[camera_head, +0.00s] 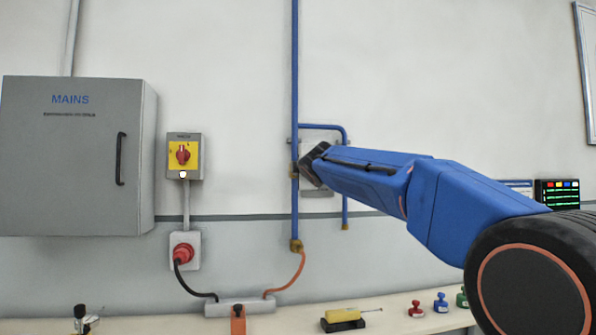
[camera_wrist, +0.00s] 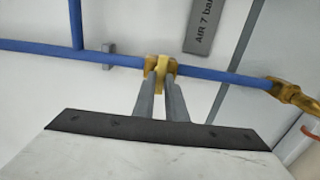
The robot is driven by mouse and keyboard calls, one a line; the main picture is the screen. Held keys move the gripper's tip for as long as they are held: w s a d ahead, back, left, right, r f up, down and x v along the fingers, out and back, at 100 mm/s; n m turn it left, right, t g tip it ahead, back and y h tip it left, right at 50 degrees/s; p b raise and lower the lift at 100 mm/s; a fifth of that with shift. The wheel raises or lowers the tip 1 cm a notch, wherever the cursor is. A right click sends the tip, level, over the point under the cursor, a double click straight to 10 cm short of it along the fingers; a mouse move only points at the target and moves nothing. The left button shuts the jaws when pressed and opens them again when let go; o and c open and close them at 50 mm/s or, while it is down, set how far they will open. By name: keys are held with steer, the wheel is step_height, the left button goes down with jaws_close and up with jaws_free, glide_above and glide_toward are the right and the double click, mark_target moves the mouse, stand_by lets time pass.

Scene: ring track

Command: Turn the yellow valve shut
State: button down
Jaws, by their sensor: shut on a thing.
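The yellow valve (camera_wrist: 161,66) sits on a blue pipe (camera_wrist: 205,75) in the wrist view, with a brass body (camera_wrist: 148,60) around the pipe. My gripper (camera_wrist: 162,82) is shut on its yellow handle, with one grey finger on each side. Only a short piece of the handle shows between the fingertips, so I cannot tell its angle to the pipe for sure. In the head view my gripper (camera_head: 304,170) reaches the vertical blue pipe (camera_head: 295,80) from the right, and the dark wrist hides most of the valve.
A grey plate (camera_wrist: 203,25) reading "AIR 7 bar" is beside the valve. A grey MAINS cabinet (camera_head: 70,180) and a red rotary switch (camera_head: 183,154) are on the wall to the left.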

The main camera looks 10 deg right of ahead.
steer(key=shift+f, duration=0.1)
steer(key=c, duration=1.8)
jaws_free()
steer(key=s, duration=1.7)
steer(key=shift+s, duration=0.25)
